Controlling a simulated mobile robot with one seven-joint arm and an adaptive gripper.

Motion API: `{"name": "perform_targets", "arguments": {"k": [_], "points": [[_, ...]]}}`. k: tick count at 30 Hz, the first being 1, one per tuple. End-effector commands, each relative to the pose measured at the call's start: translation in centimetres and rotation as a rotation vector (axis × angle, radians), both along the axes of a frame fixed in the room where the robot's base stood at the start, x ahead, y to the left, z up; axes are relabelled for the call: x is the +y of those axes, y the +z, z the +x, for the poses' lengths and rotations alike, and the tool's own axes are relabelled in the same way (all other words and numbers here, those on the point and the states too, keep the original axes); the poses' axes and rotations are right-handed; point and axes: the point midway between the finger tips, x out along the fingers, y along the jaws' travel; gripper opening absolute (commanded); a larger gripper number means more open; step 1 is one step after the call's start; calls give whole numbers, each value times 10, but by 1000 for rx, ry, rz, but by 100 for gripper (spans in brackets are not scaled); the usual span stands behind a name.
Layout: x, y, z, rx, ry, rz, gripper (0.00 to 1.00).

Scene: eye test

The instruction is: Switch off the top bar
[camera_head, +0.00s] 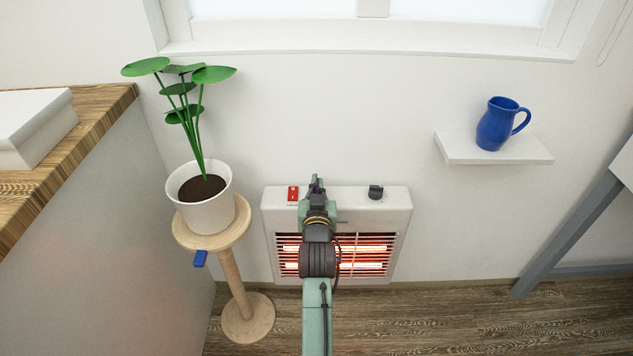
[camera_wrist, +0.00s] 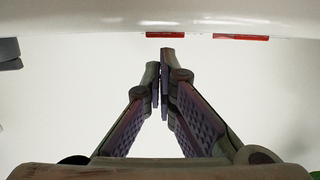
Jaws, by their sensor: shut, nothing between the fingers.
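A white heater (camera_head: 395,205) stands against the wall, its upper and lower bars (camera_head: 362,248) both glowing orange behind a dark grille. A red switch (camera_head: 293,193) is on the left of its top panel and a black knob (camera_head: 376,192) on the right. My gripper (camera_head: 316,184) is over the panel between them, hiding part of it. In the wrist view, my gripper's fingers (camera_wrist: 162,56) are shut and empty, with tips just below one red switch (camera_wrist: 166,35); contact cannot be told. Another red switch (camera_wrist: 240,38) is to the right.
A blue jug (camera_head: 497,125) sits on a white wall shelf (camera_head: 475,153). A wooden counter (camera_head: 105,110) is at left.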

Motion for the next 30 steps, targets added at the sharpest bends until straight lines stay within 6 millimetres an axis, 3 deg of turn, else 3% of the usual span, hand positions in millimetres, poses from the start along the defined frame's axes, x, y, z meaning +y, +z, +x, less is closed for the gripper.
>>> {"name": "perform_targets", "arguments": {"k": [12, 19, 21, 24, 30], "points": [[0, -2, -1, 3, 0, 0, 0], [0, 2, 3, 94, 1, 0, 0], [0, -9, 3, 93, 1, 0, 0], [0, -9, 3, 92, 1, 0, 0], [1, 2, 5, 91, 1, 0, 0]]}}
